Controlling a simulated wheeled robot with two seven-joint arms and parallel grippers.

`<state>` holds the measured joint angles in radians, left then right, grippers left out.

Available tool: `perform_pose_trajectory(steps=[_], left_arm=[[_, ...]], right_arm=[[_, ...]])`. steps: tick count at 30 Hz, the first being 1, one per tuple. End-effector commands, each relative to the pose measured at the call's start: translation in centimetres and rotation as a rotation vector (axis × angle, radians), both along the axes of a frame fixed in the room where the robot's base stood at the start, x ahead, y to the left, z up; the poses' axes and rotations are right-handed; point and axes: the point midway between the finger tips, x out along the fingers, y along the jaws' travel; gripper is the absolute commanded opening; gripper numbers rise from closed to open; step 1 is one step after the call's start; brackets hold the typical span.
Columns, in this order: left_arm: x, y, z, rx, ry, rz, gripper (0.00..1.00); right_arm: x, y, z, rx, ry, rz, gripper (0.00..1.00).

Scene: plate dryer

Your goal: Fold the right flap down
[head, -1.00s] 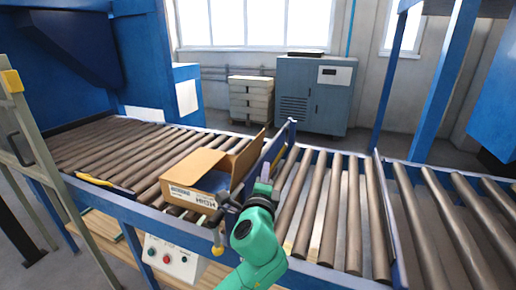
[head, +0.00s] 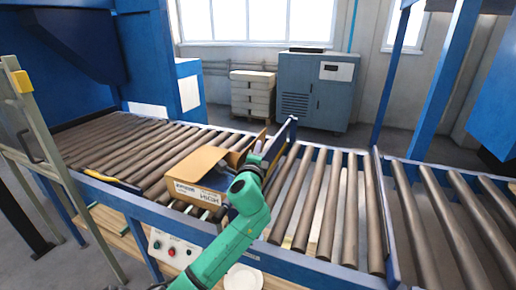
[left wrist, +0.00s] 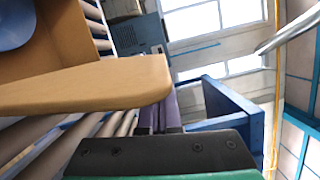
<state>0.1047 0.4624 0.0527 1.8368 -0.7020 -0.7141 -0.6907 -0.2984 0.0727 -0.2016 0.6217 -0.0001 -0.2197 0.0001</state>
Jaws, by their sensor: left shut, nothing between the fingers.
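An open brown cardboard box (head: 196,192) with a printed label sits on the roller conveyor. Its right flap (head: 261,136) still stands up, mostly hidden behind my arm in the head view. In the left wrist view the flap (left wrist: 90,88) is a broad brown panel with a rounded corner, close to the fingers. My left gripper (head: 256,153) is shut and empty, at the box's right side by this flap. Its fingers (left wrist: 160,112) show beside the flap's corner in the left wrist view; I cannot tell whether they touch it. My right gripper is not in view.
Rollers (head: 325,200) continue free to the right. A control panel (head: 172,248) is below the front rail. A blue round item (left wrist: 12,25) lies inside the box.

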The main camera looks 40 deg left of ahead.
Motion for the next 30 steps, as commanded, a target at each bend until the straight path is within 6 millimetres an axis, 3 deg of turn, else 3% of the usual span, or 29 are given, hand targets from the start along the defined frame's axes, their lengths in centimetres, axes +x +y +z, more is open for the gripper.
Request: perform_pose_trajectory(steps=[20, 30], left_arm=[[-0.4, 1.0, 0.4, -0.079, -0.027, 0.001, 0.00], [-1.0, 2.8, 1.1, -0.218, -0.075, 0.001, 0.00]], right_arm=[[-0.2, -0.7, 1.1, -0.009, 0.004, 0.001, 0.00], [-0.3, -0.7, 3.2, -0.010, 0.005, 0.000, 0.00]])
